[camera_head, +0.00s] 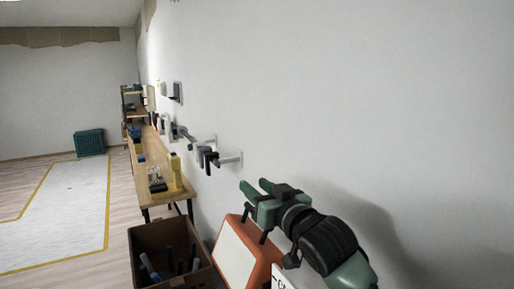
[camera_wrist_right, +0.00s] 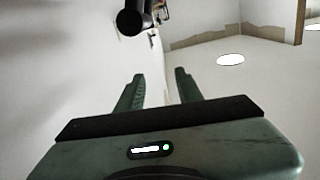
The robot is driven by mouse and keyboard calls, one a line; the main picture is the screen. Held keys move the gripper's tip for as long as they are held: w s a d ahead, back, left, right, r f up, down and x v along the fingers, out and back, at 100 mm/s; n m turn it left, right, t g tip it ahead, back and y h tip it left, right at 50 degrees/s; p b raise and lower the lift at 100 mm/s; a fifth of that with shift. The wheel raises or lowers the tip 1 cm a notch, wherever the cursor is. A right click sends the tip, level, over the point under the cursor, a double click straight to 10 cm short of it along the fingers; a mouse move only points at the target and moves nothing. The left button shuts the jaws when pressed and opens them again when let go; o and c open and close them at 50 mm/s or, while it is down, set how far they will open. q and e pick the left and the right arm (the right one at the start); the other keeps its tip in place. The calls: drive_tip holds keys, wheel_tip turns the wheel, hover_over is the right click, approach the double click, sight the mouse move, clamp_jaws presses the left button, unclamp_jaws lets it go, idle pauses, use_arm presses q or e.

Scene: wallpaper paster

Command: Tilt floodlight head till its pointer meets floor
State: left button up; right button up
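The floodlight head (camera_head: 238,252) has an orange frame and a pale front panel. It leans at the bottom of the head view, near the wall. Short dark posts stand at its top edge. A white plate with a dark mark (camera_head: 284,279) shows beside it, mostly cut off. I cannot make out the pointer or the floor mark. My right gripper (camera_head: 254,184) is above the head, its fingers apart and nothing between them. The right wrist view also shows the open, empty fingers (camera_wrist_right: 159,75). My left gripper is not in view.
A brown open box (camera_head: 143,240) with several tools stands left of the floodlight. A wooden bench (camera_head: 157,188) with bottles runs along the wall behind. Wall fittings (camera_head: 228,158) stick out above. A teal crate (camera_head: 89,142) stands far back. The floor at left is clear.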

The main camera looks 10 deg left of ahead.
wheel_tip(320, 180, up, 13)
drive_tip(key=b, duration=0.2)
drive_tip(key=shift+f, duration=0.2)
